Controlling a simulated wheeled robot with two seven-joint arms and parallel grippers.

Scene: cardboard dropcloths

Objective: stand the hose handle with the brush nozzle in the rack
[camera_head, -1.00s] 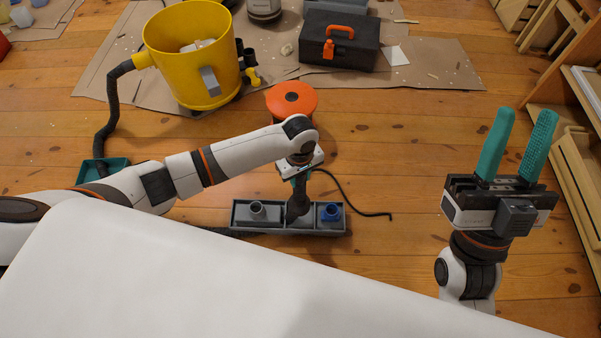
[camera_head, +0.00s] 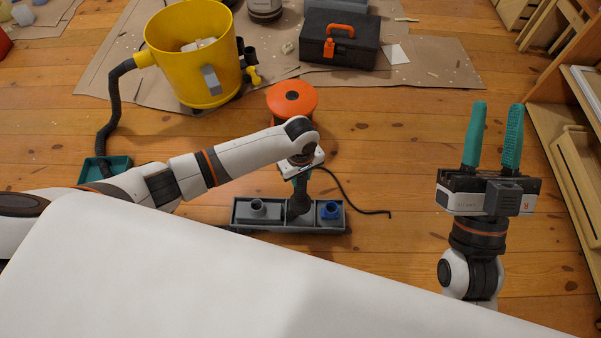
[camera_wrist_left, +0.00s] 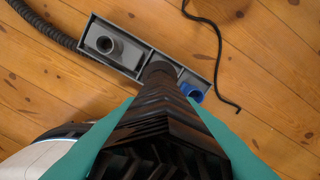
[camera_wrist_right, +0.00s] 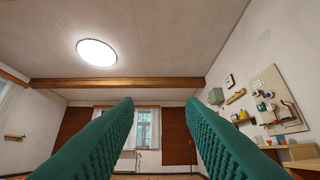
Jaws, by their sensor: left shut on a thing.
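My left gripper (camera_head: 299,175) is shut on the dark hose handle (camera_head: 299,203), which stands roughly upright with its lower end at the middle compartment of the grey rack (camera_head: 270,228). In the left wrist view the black ribbed handle (camera_wrist_left: 160,115) lies between the teal fingers, and its lower end meets the rack (camera_wrist_left: 146,67). A grey nozzle (camera_head: 258,209) sits in the rack's left compartment and a blue nozzle (camera_head: 330,210) in the right one. The handle's tip is hidden, so I cannot tell whether a brush is on it. My right gripper (camera_head: 493,135) is open and empty, pointing up.
A yellow bucket (camera_head: 190,60) with a dark hose (camera_head: 112,105) stands at the back left. An orange round-topped thing (camera_head: 292,97) stands behind my left wrist. A black toolbox (camera_head: 340,40) is further back. A thin black cable (camera_head: 350,202) lies right of the rack. Floor between rack and right arm is clear.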

